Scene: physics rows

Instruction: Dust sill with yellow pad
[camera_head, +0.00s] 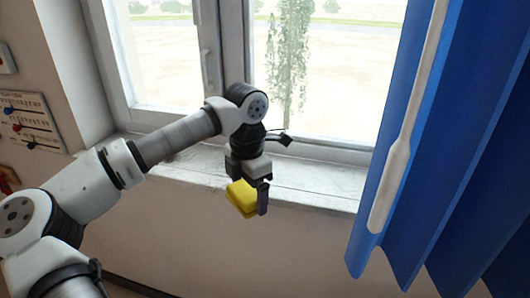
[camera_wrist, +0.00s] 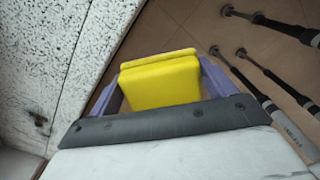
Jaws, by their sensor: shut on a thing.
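The yellow pad (camera_head: 241,196) is a thick block held between the fingers of my gripper (camera_head: 250,192). In the wrist view the pad (camera_wrist: 160,80) fills the space between the two purple-grey fingers of my gripper (camera_wrist: 160,92). My gripper is shut on it. The window sill (camera_head: 312,184) is a pale, speckled ledge under the window. In the head view the pad appears at the sill's front edge; I cannot tell whether it touches. The sill (camera_wrist: 50,60) shows at the left of the wrist view, beside the pad, with dark specks on it.
A blue curtain (camera_head: 450,150) with a pale wand (camera_head: 398,165) hangs at the right, over the sill's right end. The window frame (camera_head: 210,60) rises behind the sill. A panel with hooks (camera_head: 28,120) is on the left wall. Brown tiled floor (camera_wrist: 185,18) lies below.

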